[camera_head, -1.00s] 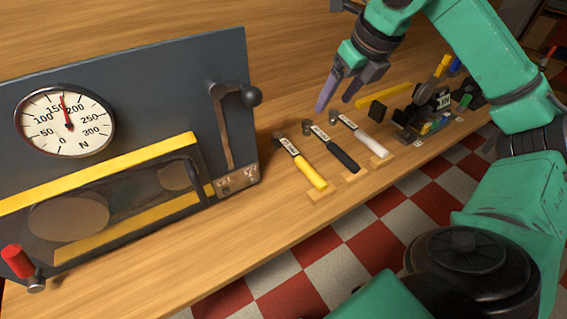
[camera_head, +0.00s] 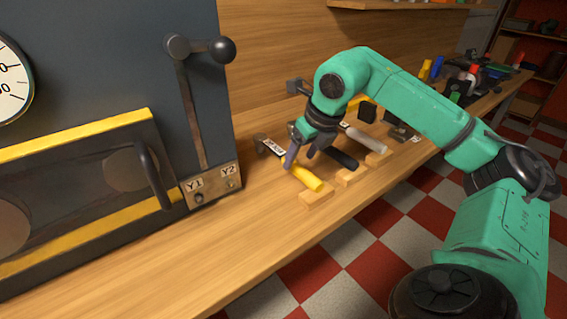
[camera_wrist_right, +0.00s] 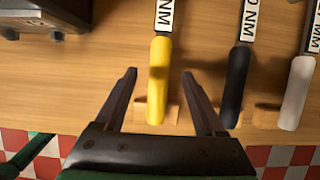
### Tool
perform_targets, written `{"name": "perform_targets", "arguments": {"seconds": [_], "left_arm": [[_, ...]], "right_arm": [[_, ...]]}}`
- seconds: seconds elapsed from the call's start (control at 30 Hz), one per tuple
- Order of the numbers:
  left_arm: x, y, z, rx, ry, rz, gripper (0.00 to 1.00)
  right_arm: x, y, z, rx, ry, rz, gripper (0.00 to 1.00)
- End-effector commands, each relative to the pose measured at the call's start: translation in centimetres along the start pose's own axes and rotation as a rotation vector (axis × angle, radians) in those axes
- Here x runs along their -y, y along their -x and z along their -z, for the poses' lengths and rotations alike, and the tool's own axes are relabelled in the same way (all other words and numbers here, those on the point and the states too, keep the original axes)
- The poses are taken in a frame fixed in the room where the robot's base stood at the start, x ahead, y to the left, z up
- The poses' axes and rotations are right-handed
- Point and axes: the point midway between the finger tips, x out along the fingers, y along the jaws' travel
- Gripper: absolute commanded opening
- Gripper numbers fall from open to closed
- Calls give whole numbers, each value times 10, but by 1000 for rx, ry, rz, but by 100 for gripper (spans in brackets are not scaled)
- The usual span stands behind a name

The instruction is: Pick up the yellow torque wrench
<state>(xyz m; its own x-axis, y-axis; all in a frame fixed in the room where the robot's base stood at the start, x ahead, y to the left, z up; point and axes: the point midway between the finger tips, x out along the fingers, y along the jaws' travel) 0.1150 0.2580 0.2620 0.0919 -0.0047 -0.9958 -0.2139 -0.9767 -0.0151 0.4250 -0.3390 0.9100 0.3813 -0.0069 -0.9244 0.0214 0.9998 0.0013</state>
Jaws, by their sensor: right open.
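The yellow torque wrench (camera_head: 305,178) lies on the wooden bench, its handle end on a small wooden block and its labelled shaft pointing to the back. In the right wrist view its yellow handle (camera_wrist_right: 158,82) stands between the two fingers. My right gripper (camera_head: 299,158) is open over the handle, with one finger on each side of it; I cannot tell exactly how high it is above the handle. The gripper's open fingers (camera_wrist_right: 160,78) also show in the right wrist view, apart from the handle. My left gripper is not in view.
A black-handled wrench (camera_head: 341,158) and a white-handled wrench (camera_head: 366,139) lie just right of the yellow one. A panel with a lever (camera_head: 190,100) and a yellow-edged guard (camera_head: 75,137) stands at the left. The bench front (camera_head: 240,235) is clear.

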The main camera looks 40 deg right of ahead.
Motion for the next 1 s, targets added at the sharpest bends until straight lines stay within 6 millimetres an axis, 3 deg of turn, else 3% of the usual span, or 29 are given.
{"name": "perform_targets", "arguments": {"seconds": [0.27, 0.5, 0.57, 0.7, 1.0], "left_arm": [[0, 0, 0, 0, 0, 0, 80], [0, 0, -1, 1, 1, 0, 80], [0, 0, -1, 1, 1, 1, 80], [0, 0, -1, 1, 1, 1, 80], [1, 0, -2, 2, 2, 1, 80]], "right_arm": [[0, -48, -1, -2, 0, -1, 72], [0, -53, -1, 1, 0, 0, 72], [0, -53, -1, 1, 0, 0, 53], [0, -53, -1, 1, 0, 0, 0], [0, -51, -2, 3, 0, 0, 0]]}}
